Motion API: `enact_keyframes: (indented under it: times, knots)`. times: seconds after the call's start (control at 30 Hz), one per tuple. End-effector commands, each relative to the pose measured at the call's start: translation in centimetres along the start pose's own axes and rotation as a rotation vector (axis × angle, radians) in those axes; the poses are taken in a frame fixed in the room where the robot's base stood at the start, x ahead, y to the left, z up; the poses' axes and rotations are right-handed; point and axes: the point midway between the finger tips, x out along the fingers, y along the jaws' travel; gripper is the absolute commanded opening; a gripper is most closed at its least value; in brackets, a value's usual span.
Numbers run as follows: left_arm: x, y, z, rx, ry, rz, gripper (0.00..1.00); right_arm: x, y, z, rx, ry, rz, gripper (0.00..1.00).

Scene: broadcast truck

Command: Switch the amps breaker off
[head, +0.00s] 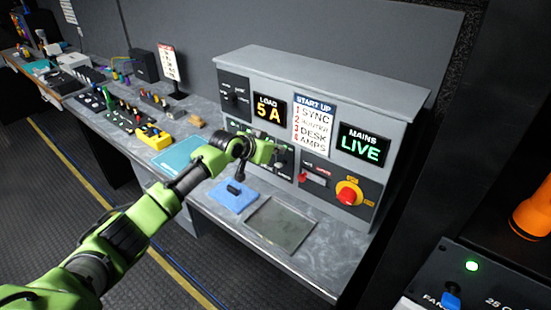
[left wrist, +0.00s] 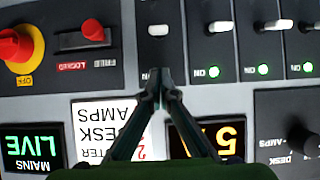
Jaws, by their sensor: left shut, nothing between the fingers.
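The breaker row is on the grey console face. In the left wrist view, which is upside down, several white levers with lit green ON lamps show, such as one breaker (left wrist: 220,26). No name is readable on any breaker, so I cannot tell which is amps. In the head view, my left gripper (head: 270,152) covers part of the row. My right gripper is not seen.
A red rotary knob (head: 348,194) and a red locked switch (head: 314,178) sit right of the breakers. A START UP sign (head: 313,125) stands between. A blue tray (head: 233,203) lies on the desk below.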

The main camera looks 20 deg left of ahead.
Motion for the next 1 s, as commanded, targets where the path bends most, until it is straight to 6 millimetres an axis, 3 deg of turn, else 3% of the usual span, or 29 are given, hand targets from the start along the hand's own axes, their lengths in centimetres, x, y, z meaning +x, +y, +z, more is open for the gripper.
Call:
enact_keyframes:
  times: [0.1,0.3,0.77,1.0]
  knots:
    - [0.2,-0.1,1.9,-0.001,-0.005,-0.001,0.0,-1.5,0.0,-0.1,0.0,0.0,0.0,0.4]
    - [0.7,0.0,3.6,0.0,-0.002,0.0,0.0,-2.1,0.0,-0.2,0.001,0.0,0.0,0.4]
    - [0.9,0.0,4.0,0.0,0.003,0.0,0.0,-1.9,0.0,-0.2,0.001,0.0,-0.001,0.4]
    - [1.2,0.0,4.5,-0.001,0.067,0.0,0.0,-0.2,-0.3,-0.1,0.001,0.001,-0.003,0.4]
